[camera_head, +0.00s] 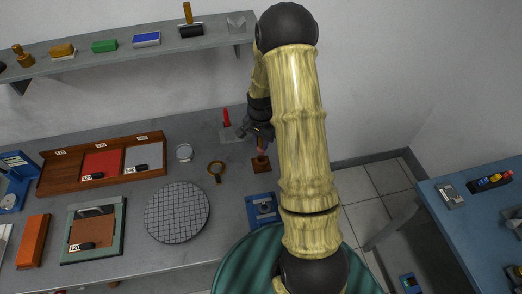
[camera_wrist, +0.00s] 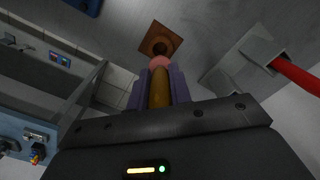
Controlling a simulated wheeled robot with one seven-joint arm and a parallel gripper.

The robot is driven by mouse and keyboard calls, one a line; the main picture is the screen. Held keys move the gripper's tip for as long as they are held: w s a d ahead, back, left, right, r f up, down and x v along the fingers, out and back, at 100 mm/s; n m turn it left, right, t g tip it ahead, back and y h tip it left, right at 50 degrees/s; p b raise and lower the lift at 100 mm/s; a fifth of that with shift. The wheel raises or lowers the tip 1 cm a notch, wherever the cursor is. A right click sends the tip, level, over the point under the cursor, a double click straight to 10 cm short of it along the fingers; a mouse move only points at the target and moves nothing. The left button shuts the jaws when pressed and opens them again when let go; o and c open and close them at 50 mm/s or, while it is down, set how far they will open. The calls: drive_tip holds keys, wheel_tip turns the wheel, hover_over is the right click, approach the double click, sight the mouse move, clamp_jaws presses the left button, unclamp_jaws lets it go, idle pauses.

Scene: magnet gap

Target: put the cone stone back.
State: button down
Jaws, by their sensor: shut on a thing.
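The cone stone (camera_wrist: 159,80) has a pinkish rounded end and a brown-orange body. My gripper (camera_wrist: 160,92) is shut on it, with one purple finger on each side. In the head view my gripper (camera_head: 261,147) points down over a small square brown block (camera_head: 261,165) at the right end of the grey bench. In the wrist view the block (camera_wrist: 149,33) has a round dark hole, and the stone's pink end overlaps the hole's near edge. I cannot tell whether the end is above the hole or just inside it. The stone is mostly hidden in the head view.
A grey block (camera_wrist: 247,55) with a red-handled tool (camera_head: 226,117) stands close beside the brown block. A magnifier (camera_head: 216,169), a round gridded plate (camera_head: 177,212) and a blue device (camera_head: 263,209) lie nearby. A gap with floor tiles separates this bench from the blue table (camera_head: 470,235).

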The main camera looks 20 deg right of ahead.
sight(261, 147)
drive_tip(key=shift+f, duration=0.4)
drive_tip(key=shift+f, duration=0.1)
wheel_tip(261, 147, down, 4)
drive_tip(key=shift+r+p, duration=0.15)
drive_tip(key=shift+p, duration=0.5)
drive_tip(key=shift+f, duration=0.2)
drive_tip(key=shift+f, duration=0.25)
drive_tip(key=c, duration=1.3)
unclamp_jaws()
drive_tip(key=shift+r, duration=0.1)
